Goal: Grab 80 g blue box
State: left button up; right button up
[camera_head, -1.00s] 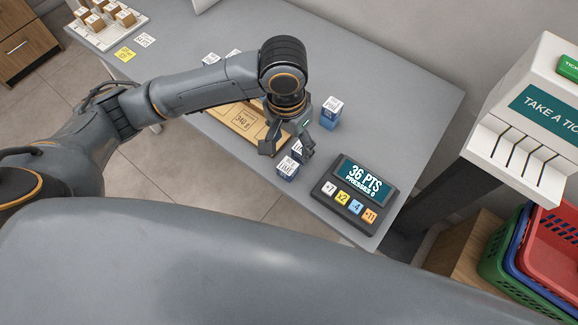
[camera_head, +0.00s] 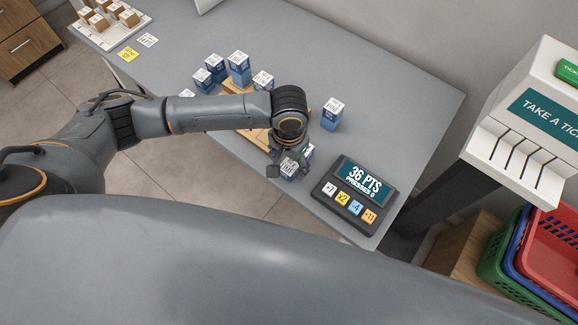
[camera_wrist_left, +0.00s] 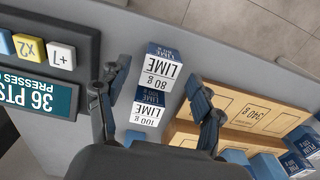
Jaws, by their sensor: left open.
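The 80 g blue box (camera_wrist_left: 160,68), with a white LIME label, stands on the counter in the left wrist view. A 100 g LIME box (camera_wrist_left: 148,112) stands close beside it, nearer my wrist. My left gripper (camera_wrist_left: 155,97) is open, with one finger on each side of this pair; I cannot tell whether either finger touches a box. In the head view my left gripper (camera_head: 289,168) is low over the counter's front edge, and the 80 g box (camera_head: 290,172) is partly hidden between its fingers. My right gripper is not in view.
A wooden tray (camera_wrist_left: 240,112) marked 340 g lies beside the gripper. A keypad display (camera_head: 355,193) reading 36 PTS stands to the right. Another blue box (camera_head: 332,114) stands behind, and several more (camera_head: 239,68) stand back left. The counter's back right is clear.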

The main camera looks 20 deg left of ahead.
pick_arm(q)
jog(key=shift+f, duration=1.25)
jog(key=c, duration=1.3)
jog(key=shift+r, duration=0.15)
